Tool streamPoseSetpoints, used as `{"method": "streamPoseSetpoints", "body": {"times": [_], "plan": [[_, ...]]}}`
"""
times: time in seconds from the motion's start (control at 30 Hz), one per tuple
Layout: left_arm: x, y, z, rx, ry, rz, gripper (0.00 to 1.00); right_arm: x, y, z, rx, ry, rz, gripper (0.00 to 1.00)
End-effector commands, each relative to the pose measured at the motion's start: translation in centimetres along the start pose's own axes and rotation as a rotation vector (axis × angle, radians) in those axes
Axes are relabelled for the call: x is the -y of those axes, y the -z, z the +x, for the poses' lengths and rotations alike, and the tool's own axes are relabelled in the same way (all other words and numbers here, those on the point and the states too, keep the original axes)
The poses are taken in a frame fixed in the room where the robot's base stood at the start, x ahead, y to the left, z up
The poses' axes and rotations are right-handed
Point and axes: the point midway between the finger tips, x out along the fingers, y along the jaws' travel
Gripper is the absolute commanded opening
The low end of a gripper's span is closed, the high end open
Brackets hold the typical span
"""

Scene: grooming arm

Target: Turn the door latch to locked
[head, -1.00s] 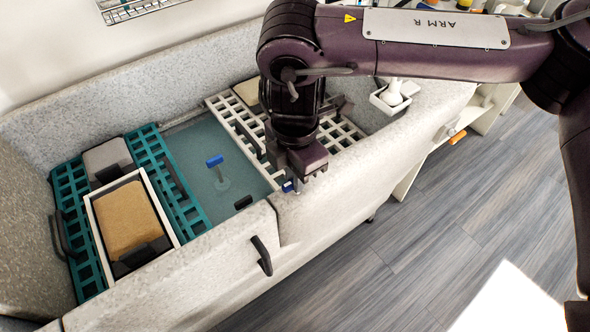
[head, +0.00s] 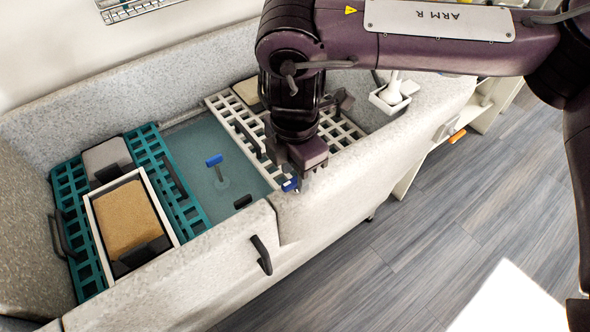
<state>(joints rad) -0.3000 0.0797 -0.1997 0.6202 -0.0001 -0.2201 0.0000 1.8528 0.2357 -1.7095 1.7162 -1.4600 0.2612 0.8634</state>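The grey speckled tub has a door in its front wall with a black handle (head: 261,255). A small blue latch (head: 290,184) sits at the top of the wall beside the door's right edge. My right gripper (head: 294,181) points down right at the latch and partly covers it. Its fingers are hidden behind its own body, so I cannot tell whether they are closed on the latch. My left gripper is not in view.
A teal grate (head: 170,180) and a white grate (head: 236,130) lie in the tub, with a tan-topped tray (head: 125,215) on the left. A blue-topped plug (head: 214,161) stands on the tub floor. A small white holder (head: 390,103) is on the rim. Open floor lies at right.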

Motion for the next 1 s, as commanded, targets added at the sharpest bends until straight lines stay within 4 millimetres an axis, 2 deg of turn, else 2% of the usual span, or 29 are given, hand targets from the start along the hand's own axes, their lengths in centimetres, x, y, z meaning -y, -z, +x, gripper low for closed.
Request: {"method": "streamPoseSetpoints", "body": {"times": [0.2, 0.4, 0.57, 1.0], "plan": [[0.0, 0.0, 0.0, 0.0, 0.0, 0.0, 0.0, -0.1, -0.1, -3.9, 0.005, -0.006, 0.001, 0.36], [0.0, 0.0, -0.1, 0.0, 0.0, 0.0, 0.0, -0.1, -0.1, -6.4, 0.003, -0.004, 0.002, 0.36], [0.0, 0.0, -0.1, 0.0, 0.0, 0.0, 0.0, 0.0, -0.1, -7.0, 0.001, -0.002, 0.002, 0.36], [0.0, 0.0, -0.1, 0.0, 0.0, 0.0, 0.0, 0.0, 0.0, -7.0, 0.001, -0.002, 0.001, 0.36]]}}
